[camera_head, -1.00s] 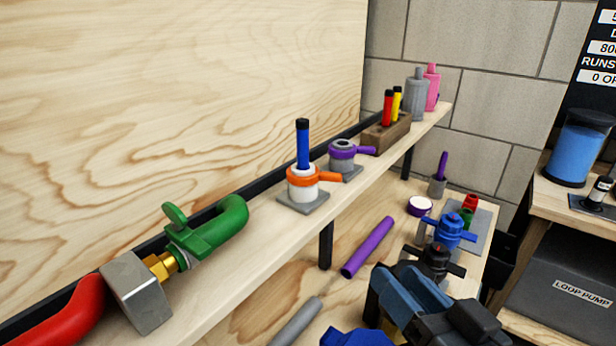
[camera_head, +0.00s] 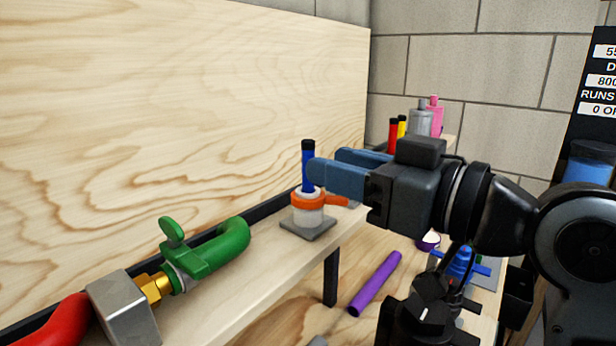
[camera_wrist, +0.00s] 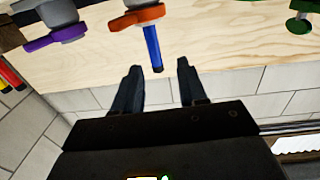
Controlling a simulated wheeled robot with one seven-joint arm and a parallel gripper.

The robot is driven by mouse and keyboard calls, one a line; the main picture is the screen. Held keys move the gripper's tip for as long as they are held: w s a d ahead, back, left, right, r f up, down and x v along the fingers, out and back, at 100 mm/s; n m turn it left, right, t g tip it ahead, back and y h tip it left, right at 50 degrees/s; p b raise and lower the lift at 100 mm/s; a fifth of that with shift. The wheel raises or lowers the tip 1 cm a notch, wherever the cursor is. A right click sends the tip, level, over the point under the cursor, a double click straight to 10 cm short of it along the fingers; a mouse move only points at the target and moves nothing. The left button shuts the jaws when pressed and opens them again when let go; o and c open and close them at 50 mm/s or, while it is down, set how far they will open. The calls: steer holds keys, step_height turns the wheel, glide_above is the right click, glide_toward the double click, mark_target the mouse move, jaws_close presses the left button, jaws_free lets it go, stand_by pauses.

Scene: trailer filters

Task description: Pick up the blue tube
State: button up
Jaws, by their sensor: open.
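The blue tube (camera_head: 308,172) with a black cap stands upright in a white holder with an orange ring clamp (camera_head: 308,205) on a grey base plate on the shelf. My gripper (camera_head: 328,170) is open, its two blue-grey fingers pointing left at the tube from the right. In the head view one fingertip overlaps the tube's right edge; contact cannot be told. In the wrist view the blue tube (camera_wrist: 153,48) lies ahead of and between the two finger lines of my gripper (camera_wrist: 160,72), with its capped end nearest. Nothing is held.
On the shelf, a green hooked pipe (camera_head: 215,250) with a brass fitting lies to the left. A purple-ringed holder (camera_wrist: 60,35) stands beside the tube's holder. Red and yellow tubes (camera_head: 397,132) stand behind my gripper. A purple tube (camera_head: 375,283) lies on the lower bench.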

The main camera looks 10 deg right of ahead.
steer(key=p+x, duration=0.1)
steer(key=x, duration=0.4)
steer(key=shift+w+a, duration=0.1)
steer(key=shift+w, duration=0.4)
jaws_close()
